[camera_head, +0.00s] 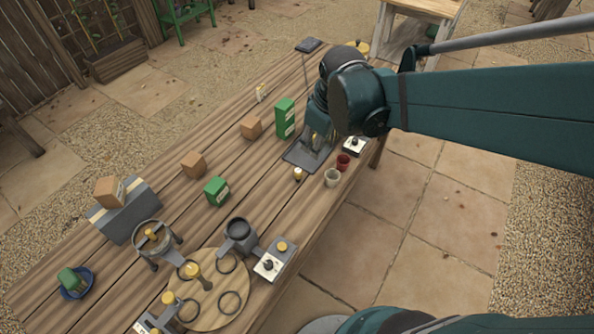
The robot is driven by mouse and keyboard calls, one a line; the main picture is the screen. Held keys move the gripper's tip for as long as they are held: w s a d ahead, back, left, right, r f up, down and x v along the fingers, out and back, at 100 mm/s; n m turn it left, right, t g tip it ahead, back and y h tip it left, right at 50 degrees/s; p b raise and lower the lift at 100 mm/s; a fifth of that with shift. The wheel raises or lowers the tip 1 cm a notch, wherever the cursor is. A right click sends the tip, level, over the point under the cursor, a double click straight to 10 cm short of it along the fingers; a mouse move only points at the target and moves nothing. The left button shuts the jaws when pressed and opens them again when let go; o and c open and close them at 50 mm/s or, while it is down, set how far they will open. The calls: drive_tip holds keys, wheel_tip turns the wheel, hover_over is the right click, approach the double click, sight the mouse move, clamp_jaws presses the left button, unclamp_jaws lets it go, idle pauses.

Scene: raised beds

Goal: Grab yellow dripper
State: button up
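My gripper (318,138) reaches down over a dark grey flat plate (297,155) at the far right end of the wooden table. The wrist and arm hide much of it, so I cannot tell whether its fingers are open or shut. A yellowish bit shows between or behind the fingers, too small to identify. Small yellow-topped pieces that may be drippers show elsewhere: one (298,174) stands just in front of the plate, apart from the gripper. Another (194,269) stands on the round wooden board (208,315). I cannot tell which is the yellow dripper.
Pots and a blue bowl (76,284) stand nearer.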

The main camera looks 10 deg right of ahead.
drive_tip(key=w+a+f+n+g+b, duration=0.1)
drive_tip(key=w+a+f+n+g, duration=0.1)
drive_tip(key=w+f+n, duration=0.5)
drive_tip(key=g, duration=0.1)
hover_over(298, 170)
wheel_tip(298, 170, down, 11)
drive_tip(key=shift+s+f+b, duration=0.1)
drive_tip(key=shift+b, duration=0.25)
drive_tip(key=shift+f, duration=0.25)
drive_tip(key=shift+f, duration=1.3)
drive_tip(key=shift+f+b, duration=0.65)
drive_tip(key=shift+f, duration=1.95)
drive_tip(key=c, duration=0.9)
